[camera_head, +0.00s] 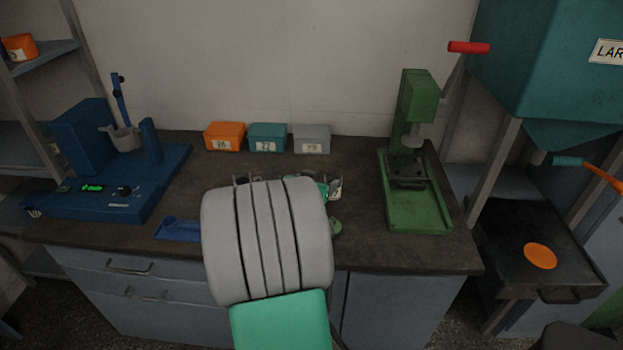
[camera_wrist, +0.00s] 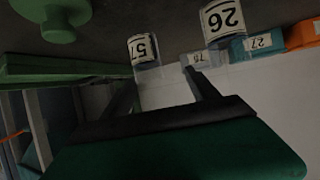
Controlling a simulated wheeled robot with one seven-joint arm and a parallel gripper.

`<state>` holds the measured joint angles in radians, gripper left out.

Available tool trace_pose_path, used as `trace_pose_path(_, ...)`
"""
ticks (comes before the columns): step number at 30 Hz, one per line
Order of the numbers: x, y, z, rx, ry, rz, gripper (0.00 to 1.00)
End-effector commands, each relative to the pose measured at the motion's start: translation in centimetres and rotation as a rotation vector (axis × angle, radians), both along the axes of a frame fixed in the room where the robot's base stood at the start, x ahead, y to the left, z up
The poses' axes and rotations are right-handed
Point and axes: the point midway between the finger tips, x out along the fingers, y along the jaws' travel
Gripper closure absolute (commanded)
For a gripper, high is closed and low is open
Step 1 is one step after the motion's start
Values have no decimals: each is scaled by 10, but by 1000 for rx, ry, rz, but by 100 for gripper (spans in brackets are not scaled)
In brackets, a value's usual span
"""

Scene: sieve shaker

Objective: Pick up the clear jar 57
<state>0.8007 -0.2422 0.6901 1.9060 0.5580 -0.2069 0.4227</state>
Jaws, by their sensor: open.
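The clear jar 57 (camera_wrist: 144,50) shows in the wrist view, which is upside down, with a white label and dark digits. It stands just past my gripper's fingertips (camera_wrist: 162,80), nearer the left finger in the picture. My gripper is open, and nothing is visibly held between the fingers. In the head view my grey arm link hides most of the gripper. A small labelled jar (camera_head: 336,187) shows at the link's right edge there; I cannot read its number.
A jar labelled 26 (camera_wrist: 222,22) stands close to jar 57. Orange (camera_head: 224,136), teal (camera_head: 267,137) and grey (camera_head: 311,139) boxes line the wall. A green press (camera_head: 417,210) stands right, a blue device (camera_head: 100,190) left. A green knob-shaped piece (camera_wrist: 58,25) is near.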

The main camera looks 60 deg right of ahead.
Motion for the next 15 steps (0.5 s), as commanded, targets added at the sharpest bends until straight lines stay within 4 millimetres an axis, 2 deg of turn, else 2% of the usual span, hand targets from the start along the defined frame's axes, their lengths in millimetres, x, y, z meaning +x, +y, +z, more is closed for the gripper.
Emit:
trace_pose_path(1,-14,-13,2,-32,-6,-34,31)
trace_pose_path(3,-23,-25,3,-57,-11,-56,31)
trace_pose_path(15,-17,-80,-25,-62,-13,-55,31)
